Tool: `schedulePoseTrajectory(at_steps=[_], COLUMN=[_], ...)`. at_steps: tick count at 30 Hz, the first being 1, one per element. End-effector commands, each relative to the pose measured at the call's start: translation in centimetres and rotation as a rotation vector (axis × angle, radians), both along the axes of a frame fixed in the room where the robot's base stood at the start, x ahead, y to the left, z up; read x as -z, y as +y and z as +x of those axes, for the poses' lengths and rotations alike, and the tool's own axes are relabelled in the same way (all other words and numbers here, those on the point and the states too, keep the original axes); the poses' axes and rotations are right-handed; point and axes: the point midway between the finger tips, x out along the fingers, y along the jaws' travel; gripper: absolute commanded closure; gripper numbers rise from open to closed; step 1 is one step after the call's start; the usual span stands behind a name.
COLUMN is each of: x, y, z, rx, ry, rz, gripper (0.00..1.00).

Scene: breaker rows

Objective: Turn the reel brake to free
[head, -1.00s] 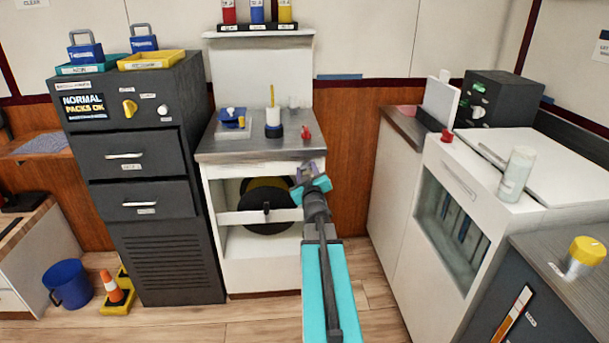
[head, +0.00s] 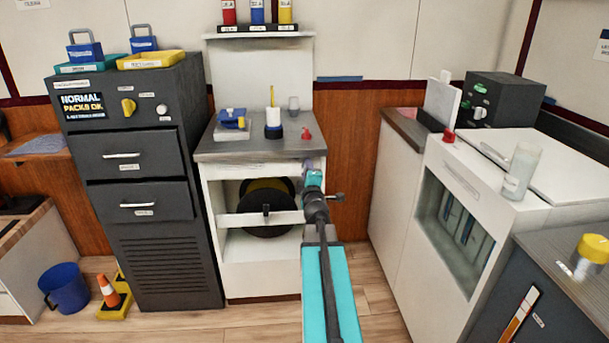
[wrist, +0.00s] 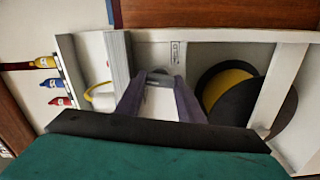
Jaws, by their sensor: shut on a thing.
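The reel (head: 284,222), a black disc with a yellow centre, sits in the open white cabinet behind a white crossbar; it also shows in the wrist view (wrist: 284,112). My gripper (head: 313,163) is at the cabinet's upper right front, just below the worktop. In the wrist view its two purple-grey fingers (wrist: 160,84) converge at the cabinet front, beside the reel opening. They are shut on a small dark part there, apparently the reel brake (wrist: 160,71). The fingers cover most of it, so its setting cannot be read. A small label lies beside it.
The grey worktop (head: 260,148) above carries a blue item, a white roll and a red item. A dark drawer cabinet (head: 150,225) stands left, and a white cabinet (head: 400,200) stands right. The floor in front is partly clear.

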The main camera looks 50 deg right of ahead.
Motion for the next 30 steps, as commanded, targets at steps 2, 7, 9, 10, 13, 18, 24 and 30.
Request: schedulePoseTrajectory(at_steps=[2,7,9,10,13,18,24,30], x=[-0.16,-0.19,-0.21,-0.21,-0.23,-0.25,-0.26,-0.19], y=[0.01,0.01,0.0,0.0,0.0,-0.01,-0.02,-0.02], z=[0.18,0.16,0.16,0.16,0.16,0.15,0.14,0.1], rx=[-0.003,-0.003,-0.003,-0.003,-0.002,-0.002,-0.002,-0.001], ry=[0.031,0.084,0.098,0.102,0.113,0.119,0.118,0.119], rz=[-0.042,-0.106,-0.123,-0.128,-0.141,-0.147,-0.147,-0.146], gripper=[0.88,0.88,0.88,0.88,0.88,0.88,0.88,0.47])
